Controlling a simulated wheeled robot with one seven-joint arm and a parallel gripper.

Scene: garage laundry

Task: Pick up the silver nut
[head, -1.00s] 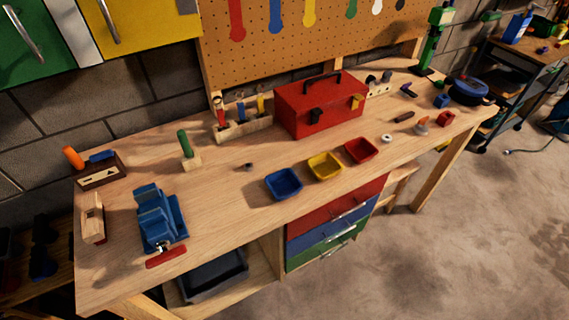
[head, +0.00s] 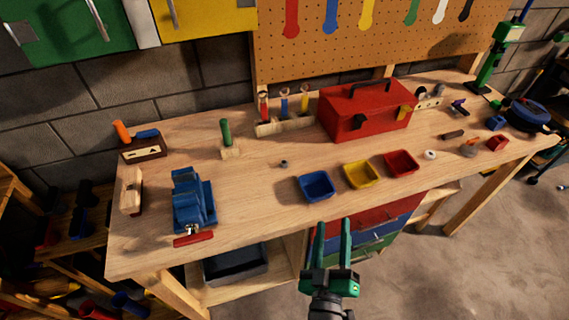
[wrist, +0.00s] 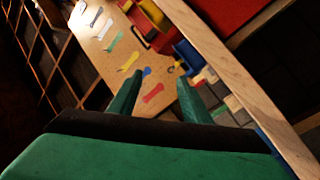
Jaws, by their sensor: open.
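A small grey nut (head: 284,164) lies on the wooden workbench (head: 255,205), left of and behind the blue bin (head: 317,186). In the wrist view a small dark ring beside the blue bin (wrist: 187,55) looks like the same nut (wrist: 171,69). My green gripper (head: 333,228) is open and empty. In the head view it shows below and right of the nut, over the bench's front edge and the drawers, well apart from the nut. In the wrist view its fingers (wrist: 160,80) point toward the bench and pegboard.
A yellow bin (head: 361,174) and a red bin (head: 401,163) stand right of the blue one. A white ring (head: 430,155) lies further right. A red toolbox (head: 365,108) stands behind, and a blue vise (head: 191,203) stands at left. The bench around the nut is clear.

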